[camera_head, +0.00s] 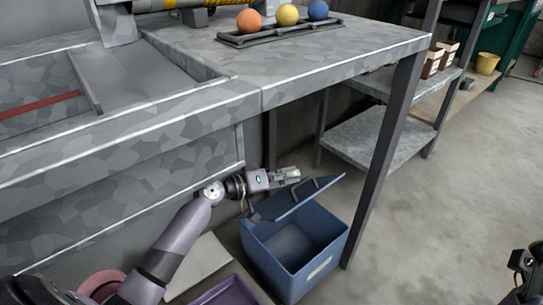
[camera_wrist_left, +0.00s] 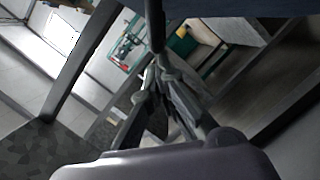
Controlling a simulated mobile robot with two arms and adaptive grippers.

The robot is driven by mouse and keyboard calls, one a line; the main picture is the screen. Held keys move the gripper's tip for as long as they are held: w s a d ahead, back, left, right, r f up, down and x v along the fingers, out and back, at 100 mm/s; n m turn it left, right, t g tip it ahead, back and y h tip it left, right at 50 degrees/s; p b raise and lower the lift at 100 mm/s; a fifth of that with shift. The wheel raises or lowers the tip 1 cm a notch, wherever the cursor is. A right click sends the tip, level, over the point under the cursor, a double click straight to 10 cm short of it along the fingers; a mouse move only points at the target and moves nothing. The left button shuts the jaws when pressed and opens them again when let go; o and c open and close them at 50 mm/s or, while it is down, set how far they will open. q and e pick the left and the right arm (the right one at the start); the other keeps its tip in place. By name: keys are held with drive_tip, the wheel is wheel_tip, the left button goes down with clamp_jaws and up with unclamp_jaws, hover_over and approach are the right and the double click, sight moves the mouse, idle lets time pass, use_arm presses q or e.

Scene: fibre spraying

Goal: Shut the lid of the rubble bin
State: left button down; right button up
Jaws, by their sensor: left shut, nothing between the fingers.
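The blue rubble bin (camera_head: 322,262) stands on the floor under the bench's right end. Its lid (camera_head: 300,198) is raised and tilted above the bin's back part, with a dark handle on it, and the front of the bin is open to view. My left gripper (camera_head: 294,174) is shut and empty, just behind and above the lid's upper edge; whether it touches the lid I cannot tell. Its fingers also show in the left wrist view (camera_wrist_left: 160,85), below a dark blue surface at the top. My right gripper (camera_head: 522,262) shows only partly at the right edge.
The grey bench top (camera_head: 330,55) overhangs the bin, and a bench leg (camera_head: 385,155) stands right beside it. A purple tray (camera_head: 228,292) lies left of the bin. A low grey shelf (camera_head: 375,140) is behind. The floor to the right is clear.

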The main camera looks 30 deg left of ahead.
use_arm(q)
drive_tip(key=d+f+m, duration=0.1)
drive_tip(key=d, duration=0.1)
drive_tip(key=s+d+f+m, duration=0.1)
drive_tip(key=d+f, duration=0.1)
drive_tip(key=s+d+f+m+y, duration=0.1)
drive_tip(key=d+f, duration=0.1)
drive_tip(key=shift+s+f, duration=0.15)
drive_tip(key=shift+s, duration=0.05)
drive_tip(key=s+d+f+m+y, duration=0.1)
drive_tip(key=s+d+f+m, duration=0.1)
drive_tip(key=f, duration=0.7)
drive_tip(key=shift+d+m+y, duration=0.4)
drive_tip(key=shift+d+m, duration=0.5)
drive_tip(key=shift+d, duration=0.3)
drive_tip(key=v, duration=1.2)
drive_tip(key=shift+s+f, duration=0.1)
